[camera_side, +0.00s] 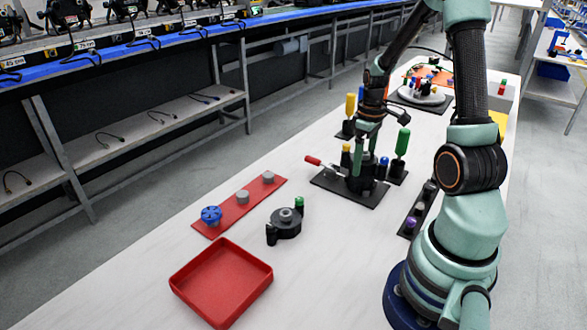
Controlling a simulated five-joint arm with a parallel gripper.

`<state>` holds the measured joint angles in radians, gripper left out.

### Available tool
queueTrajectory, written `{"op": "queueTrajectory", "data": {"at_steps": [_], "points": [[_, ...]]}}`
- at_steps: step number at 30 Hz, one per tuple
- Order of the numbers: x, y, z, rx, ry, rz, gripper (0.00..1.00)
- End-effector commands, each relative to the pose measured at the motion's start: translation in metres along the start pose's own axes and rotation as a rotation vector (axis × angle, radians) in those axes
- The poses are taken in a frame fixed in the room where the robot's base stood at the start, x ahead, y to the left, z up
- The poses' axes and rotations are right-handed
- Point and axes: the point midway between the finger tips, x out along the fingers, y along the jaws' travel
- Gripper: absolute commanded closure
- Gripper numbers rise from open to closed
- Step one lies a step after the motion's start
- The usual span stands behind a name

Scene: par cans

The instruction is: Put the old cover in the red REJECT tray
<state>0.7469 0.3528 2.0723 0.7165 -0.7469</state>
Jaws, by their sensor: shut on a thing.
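My gripper (367,135) points down over the black fixture plate (345,197) in the middle of the table. It is shut on a dark part, small and partly hidden by the fingers; I cannot tell for sure that it is the old cover. The fixture carries a clamp with a red handle (313,160), a yellow-topped post and a blue-topped post. The red tray (221,310) lies empty at the front left, well apart from my gripper.
A black round part with a green knob (287,223) stands between tray and fixture. A red strip (212,230) holds a blue wheel (211,214) and grey pieces. Green (402,143) and yellow (350,105) upright handles stand close to my gripper. A black rack (410,228) is at right.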

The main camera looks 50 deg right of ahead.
Motion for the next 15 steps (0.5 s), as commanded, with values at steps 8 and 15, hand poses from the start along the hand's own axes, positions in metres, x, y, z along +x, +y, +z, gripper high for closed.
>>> {"op": "queueTrajectory", "data": {"at_steps": [8, 15], "points": [[-0.009, 0.001, -0.001, 0.0, 0.002, 0.002, 0.58], [-0.019, 0.0, 0.0, 0.0, 0.002, 0.002, 0.58]]}}
